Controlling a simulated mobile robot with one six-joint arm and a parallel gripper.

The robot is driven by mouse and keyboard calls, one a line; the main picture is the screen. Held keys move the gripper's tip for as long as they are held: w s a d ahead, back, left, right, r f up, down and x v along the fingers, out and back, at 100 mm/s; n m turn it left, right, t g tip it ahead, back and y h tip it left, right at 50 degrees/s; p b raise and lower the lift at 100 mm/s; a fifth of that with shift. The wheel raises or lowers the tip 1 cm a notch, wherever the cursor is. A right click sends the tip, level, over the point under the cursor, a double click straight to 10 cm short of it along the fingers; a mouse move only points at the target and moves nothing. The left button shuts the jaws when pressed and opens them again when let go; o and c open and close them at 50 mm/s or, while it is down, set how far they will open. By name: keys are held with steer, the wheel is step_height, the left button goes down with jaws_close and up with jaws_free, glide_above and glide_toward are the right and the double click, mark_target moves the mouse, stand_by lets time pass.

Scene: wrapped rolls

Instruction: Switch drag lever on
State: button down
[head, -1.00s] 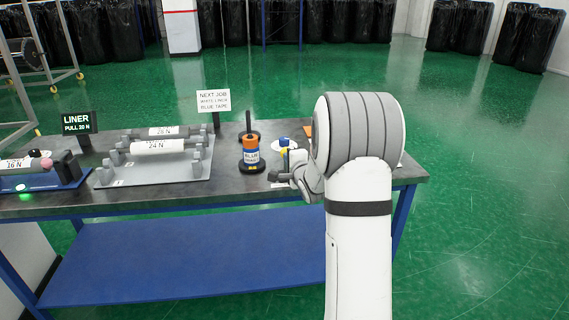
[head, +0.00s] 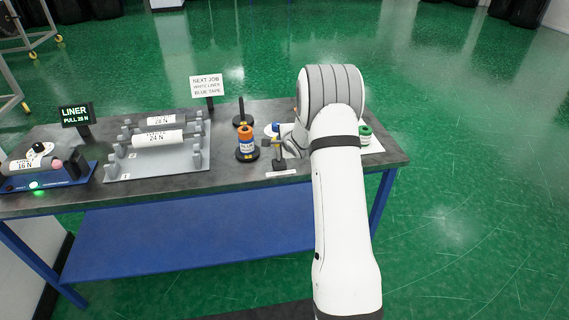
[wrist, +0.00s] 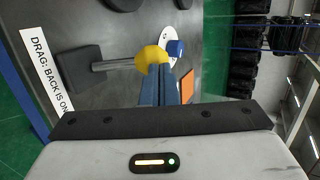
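The drag lever shows in the wrist view as a yellow ball knob (wrist: 151,57) on a grey rod from a dark block (wrist: 80,68). A white label beside it (wrist: 46,72) reads "DRAG: BACK IS ON". In the head view the lever base (head: 278,163) stands near the table's front edge, behind its label (head: 283,174). My gripper (wrist: 160,70) has its dark blue fingers together, side by side, with the tips at the knob's edge. The knob is not between them; whether they touch it I cannot tell. My arm hides most of the gripper in the head view.
An orange-topped roll (head: 246,143) stands left of the lever. A blue knob on a white disc (wrist: 176,47) lies beyond it. A green-topped spool (head: 365,134) is at right. The grey rack (head: 158,162) and liner unit (head: 40,172) occupy the left.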

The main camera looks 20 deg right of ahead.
steer(key=shift+w+a+r+p, duration=0.1)
steer(key=shift+w+r+p, duration=0.1)
steer(key=shift+w+p, duration=0.15)
stand_by(0.3)
steer(key=w+r+p+v, duration=0.1)
steer(key=r+v, duration=0.1)
steer(key=v, duration=1.2)
steer(key=shift+w+d+p, duration=0.2)
steer(key=shift+d+p, duration=0.1)
steer(key=shift+r, duration=0.1)
